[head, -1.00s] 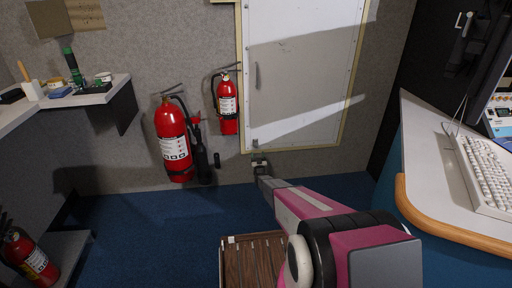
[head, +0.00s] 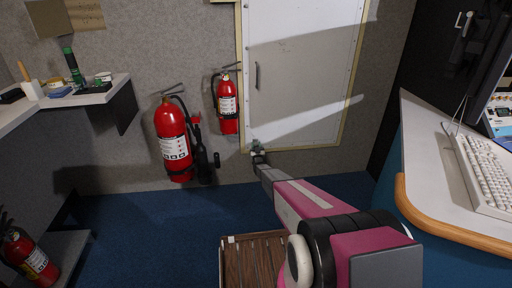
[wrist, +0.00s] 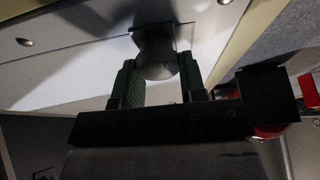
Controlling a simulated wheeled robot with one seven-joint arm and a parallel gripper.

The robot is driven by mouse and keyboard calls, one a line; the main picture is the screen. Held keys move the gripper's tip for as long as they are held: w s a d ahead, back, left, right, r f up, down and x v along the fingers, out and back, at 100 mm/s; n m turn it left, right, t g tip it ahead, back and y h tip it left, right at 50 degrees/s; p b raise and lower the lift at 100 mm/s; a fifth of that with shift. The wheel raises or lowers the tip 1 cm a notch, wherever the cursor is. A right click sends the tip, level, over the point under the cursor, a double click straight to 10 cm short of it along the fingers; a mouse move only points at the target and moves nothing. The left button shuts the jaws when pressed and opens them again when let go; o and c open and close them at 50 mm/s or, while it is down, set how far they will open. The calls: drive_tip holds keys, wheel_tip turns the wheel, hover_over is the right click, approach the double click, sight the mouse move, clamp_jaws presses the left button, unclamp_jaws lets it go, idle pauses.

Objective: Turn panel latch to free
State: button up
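The white panel (head: 300,90) in its yellowish frame is on the grey wall. Its latch (wrist: 156,52) is a dark, rounded knob at the panel's lower edge in the wrist view. In the head view the latch is at the lower left corner, mostly hidden by my gripper (head: 257,157). In the wrist view my gripper (wrist: 160,80) has its green-padded fingers apart, one on each side of the knob. The knob sits between the fingertips. I cannot tell whether either finger touches it.
Two red extinguishers, a larger one (head: 173,140) and a smaller one (head: 228,105), hang left of the panel. A desk with a keyboard (head: 484,172) is at right. A slatted brown box (head: 252,262) stands below my arm.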

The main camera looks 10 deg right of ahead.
drive_tip(key=shift+m, duration=0.4)
drive_tip(key=m+h, duration=0.1)
drive_tip(key=m, duration=0.1)
drive_tip(key=m+h, duration=0.2)
drive_tip(key=m, duration=0.1)
drive_tip(key=shift+d, duration=0.1)
drive_tip(key=m+g+h, duration=0.1)
drive_tip(key=m, duration=0.2)
drive_tip(key=m+g+h, duration=0.1)
drive_tip(key=m, duration=0.2)
drive_tip(key=shift+f+h, duration=0.1)
drive_tip(key=shift+h, duration=0.3)
drive_tip(key=m+g, duration=0.1)
drive_tip(key=m, duration=0.2)
drive_tip(key=m+g+h, duration=0.1)
drive_tip(key=m, duration=0.2)
drive_tip(key=shift+d+f+m, duration=0.1)
drive_tip(key=shift+d+m, duration=0.1)
drive_tip(key=shift+m, duration=0.2)
drive_tip(key=shift+f+m+g, duration=0.15)
drive_tip(key=shift+m+g, duration=0.75)
drive_tip(key=shift+m, duration=1)
drive_tip(key=o, duration=0.9)
drive_tip(key=shift+o, duration=0.2)
